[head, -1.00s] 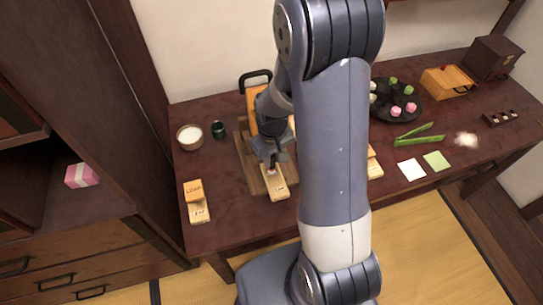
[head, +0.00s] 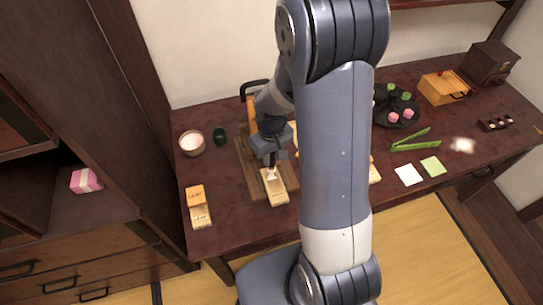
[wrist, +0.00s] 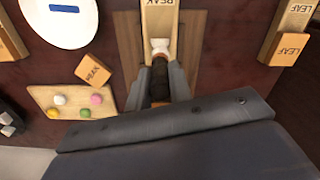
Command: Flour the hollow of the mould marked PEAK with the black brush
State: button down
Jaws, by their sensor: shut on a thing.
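My gripper (wrist: 158,85) is shut on the brush (wrist: 159,82), with its dark handle between the fingers and its pale bristles pointing away from them. The bristle tip is over the near end of the pale wooden mould marked PEAK (wrist: 160,14) in the wrist view; I cannot tell whether it touches. In the head view my gripper (head: 271,153) is above the far end of this mould (head: 275,190), which lies on a brown board (head: 250,176). The hollow is largely hidden by the brush. A small block, seemingly marked PEAK (wrist: 93,70), lies apart.
Two blocks marked LEAF (head: 195,194) lie at the table's left front. A bowl of white powder (head: 192,143) and a dark green cup (head: 220,135) stand behind them. Green tongs (head: 412,141), paper squares (head: 408,174) and a dark sweets tray (head: 396,119) are on the right.

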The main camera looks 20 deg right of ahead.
jog(key=shift+r+p, duration=1.45)
jog(key=shift+r, duration=0.8)
jog(key=shift+f, duration=0.1)
jog(key=w+f+m, duration=0.3)
jog(key=w, duration=0.2)
jog(key=shift+f, duration=0.3)
jog(key=shift+w, duration=0.15)
